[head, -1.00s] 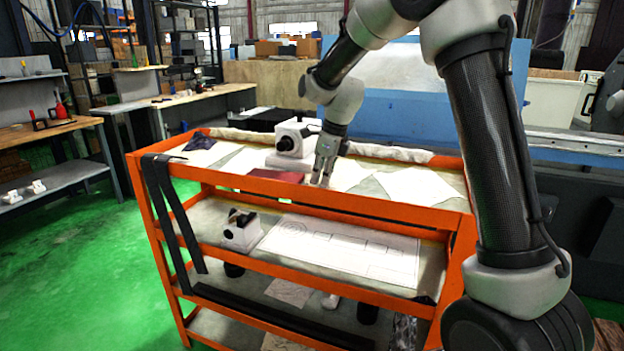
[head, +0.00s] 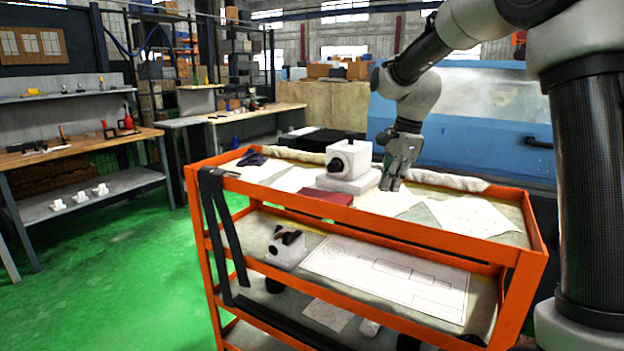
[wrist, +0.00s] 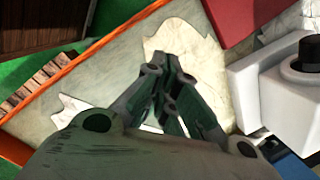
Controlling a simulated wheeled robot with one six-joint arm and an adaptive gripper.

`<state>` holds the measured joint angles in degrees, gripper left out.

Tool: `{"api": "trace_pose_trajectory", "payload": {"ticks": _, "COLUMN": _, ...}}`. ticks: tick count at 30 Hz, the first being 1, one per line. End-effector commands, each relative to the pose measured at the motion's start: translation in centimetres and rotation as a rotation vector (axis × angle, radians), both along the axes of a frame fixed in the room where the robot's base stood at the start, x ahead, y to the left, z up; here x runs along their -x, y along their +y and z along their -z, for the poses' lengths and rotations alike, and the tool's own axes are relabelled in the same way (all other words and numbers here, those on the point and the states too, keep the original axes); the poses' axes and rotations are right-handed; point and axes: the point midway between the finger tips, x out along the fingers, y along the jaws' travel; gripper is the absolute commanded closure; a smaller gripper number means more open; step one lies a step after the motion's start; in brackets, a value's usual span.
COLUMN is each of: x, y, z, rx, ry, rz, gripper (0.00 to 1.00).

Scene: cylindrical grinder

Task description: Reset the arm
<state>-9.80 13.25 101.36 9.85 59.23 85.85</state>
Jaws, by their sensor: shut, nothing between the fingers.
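My gripper (head: 392,181) is at the end of my bent arm, above the top shelf of the orange cart (head: 392,228). Its fingers point down and are shut with nothing between them. In the wrist view the gripper (wrist: 166,82) shows its fingertips together over a pale paper and the cart's top. The gripper is just right of a white block-shaped device with a black knob (head: 349,160). I cannot tell whether the fingertips touch the shelf.
A dark red booklet (head: 326,196) and papers (head: 473,215) lie on the cart's top. A second white device (head: 286,248) and a drawing (head: 385,277) are on the shelf below. A blue machine (head: 487,119) stands behind. Open green floor (head: 110,262) is at left.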

Motion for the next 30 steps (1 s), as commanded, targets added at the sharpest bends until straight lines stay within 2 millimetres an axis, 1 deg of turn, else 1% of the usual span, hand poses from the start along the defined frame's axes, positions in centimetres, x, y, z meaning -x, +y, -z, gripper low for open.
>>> {"api": "trace_pose_trajectory", "payload": {"ticks": 1, "x": 1.7, "y": -0.6, "z": 0.4, "rx": 0.026, "ry": -0.01, "rz": -0.158, "gripper": 1.0}}
{"api": "trace_pose_trajectory", "payload": {"ticks": 2, "x": 2.8, "y": -1.1, "z": 0.4, "rx": 0.044, "ry": -0.022, "rz": -0.265, "gripper": 1.0}}
{"api": "trace_pose_trajectory", "payload": {"ticks": 3, "x": 4.5, "y": -1.8, "z": 0.4, "rx": 0.065, "ry": -0.037, "rz": -0.408, "gripper": 1.0}}
{"api": "trace_pose_trajectory", "payload": {"ticks": 5, "x": 7.3, "y": -3.1, "z": 0.1, "rx": 0.099, "ry": -0.065, "rz": -0.621, "gripper": 1.0}}
{"api": "trace_pose_trajectory", "payload": {"ticks": 6, "x": 9.5, "y": -4.1, "z": -0.2, "rx": 0.12, "ry": -0.086, "rz": -0.76, "gripper": 1.0}}
{"api": "trace_pose_trajectory", "payload": {"ticks": 8, "x": 13.0, "y": -5.6, "z": -0.8, "rx": 0.159, "ry": -0.12, "rz": -0.967, "gripper": 1.0}}
{"api": "trace_pose_trajectory", "payload": {"ticks": 9, "x": 15.4, "y": -6.6, "z": -1.1, "rx": 0.185, "ry": -0.141, "rz": -1.091, "gripper": 1.0}}
{"api": "trace_pose_trajectory", "payload": {"ticks": 10, "x": 17.1, "y": -7.3, "z": -1.2, "rx": 0.205, "ry": -0.155, "rz": -1.17, "gripper": 1.0}}
{"api": "trace_pose_trajectory", "payload": {"ticks": 11, "x": 18.8, "y": -7.9, "z": -1.3, "rx": 0.224, "ry": -0.169, "rz": -1.241, "gripper": 1.0}}
{"api": "trace_pose_trajectory", "payload": {"ticks": 12, "x": 20.9, "y": -8.7, "z": -1.4, "rx": 0.248, "ry": -0.186, "rz": -1.319, "gripper": 1.0}}
{"api": "trace_pose_trajectory", "payload": {"ticks": 14, "x": 23.8, "y": -9.8, "z": -1.4, "rx": 0.287, "ry": -0.209, "rz": -1.399, "gripper": 1.0}}
{"api": "trace_pose_trajectory", "payload": {"ticks": 15, "x": 25.6, "y": -10.3, "z": -1.3, "rx": 0.311, "ry": -0.224, "rz": -1.428, "gripper": 1.0}}
{"api": "trace_pose_trajectory", "payload": {"ticks": 18, "x": 29.0, "y": -11.4, "z": -1.2, "rx": 0.362, "ry": -0.257, "rz": -1.416, "gripper": 1.0}}
{"api": "trace_pose_trajectory", "payload": {"ticks": 21, "x": 30.8, "y": -11.9, "z": -1.6, "rx": 0.403, "ry": -0.298, "rz": -1.388, "gripper": 1.0}}
{"api": "trace_pose_trajectory", "payload": {"ticks": 22, "x": 31.1, "y": -12.0, "z": -1.9, "rx": 0.416, "ry": -0.311, "rz": -1.38, "gripper": 1.0}}
{"api": "trace_pose_trajectory", "payload": {"ticks": 25, "x": 31.4, "y": -12.2, "z": -2.8, "rx": 0.448, "ry": -0.347, "rz": -1.36, "gripper": 1.0}}
{"api": "trace_pose_trajectory", "payload": {"ticks": 30, "x": 31.5, "y": -12.4, "z": -3.1, "rx": 0.457, "ry": -0.355, "rz": -1.347, "gripper": 1.0}}
